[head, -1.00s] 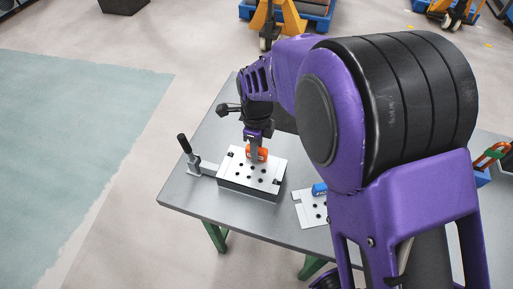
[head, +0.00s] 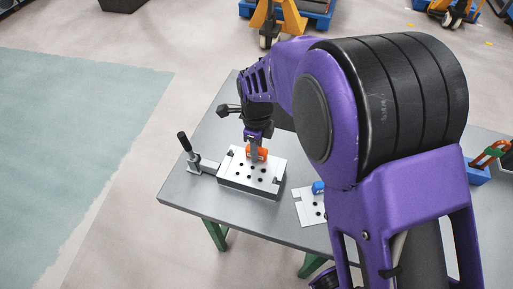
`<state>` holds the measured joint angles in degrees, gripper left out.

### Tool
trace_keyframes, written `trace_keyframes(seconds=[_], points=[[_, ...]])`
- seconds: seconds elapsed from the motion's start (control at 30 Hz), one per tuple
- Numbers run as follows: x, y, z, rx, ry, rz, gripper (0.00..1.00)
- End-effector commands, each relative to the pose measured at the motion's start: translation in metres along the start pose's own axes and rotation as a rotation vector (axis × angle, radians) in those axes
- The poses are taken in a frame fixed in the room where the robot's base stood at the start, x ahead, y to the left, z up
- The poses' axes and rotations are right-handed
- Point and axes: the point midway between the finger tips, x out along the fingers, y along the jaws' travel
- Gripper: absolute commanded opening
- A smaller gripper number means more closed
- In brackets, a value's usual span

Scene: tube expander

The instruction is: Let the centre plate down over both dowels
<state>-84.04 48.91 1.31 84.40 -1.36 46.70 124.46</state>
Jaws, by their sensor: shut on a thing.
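In the head view, a silver block-like fixture (head: 246,195) stands on the grey table. A light metal plate with several dark holes (head: 254,179) forms its top face; I cannot tell whether a gap is left under it. My gripper (head: 255,160) points down at the far part of this plate and is shut on an orange handle (head: 262,153) there. Any dowels are hidden from this angle. A second light plate with a blue handle (head: 318,187) lies on the table to the right, partly behind my arm.
A toggle clamp with a black upright handle (head: 184,143) stands at the fixture's left side. The table's (head: 205,203) front left part is clear.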

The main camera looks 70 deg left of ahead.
Motion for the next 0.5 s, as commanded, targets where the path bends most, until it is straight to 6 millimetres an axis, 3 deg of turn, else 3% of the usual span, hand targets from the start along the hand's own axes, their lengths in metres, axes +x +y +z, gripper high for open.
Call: trace_keyframes(seconds=[0.03,0.13,0.5], points=[[-0.0010,-0.0004,0.0003,0.000,-0.001,-0.001,0.35],[-0.0008,-0.0003,0.0002,0.000,-0.001,-0.001,0.50],[-0.0002,0.0000,0.0000,0.000,0.000,0.000,0.50]])
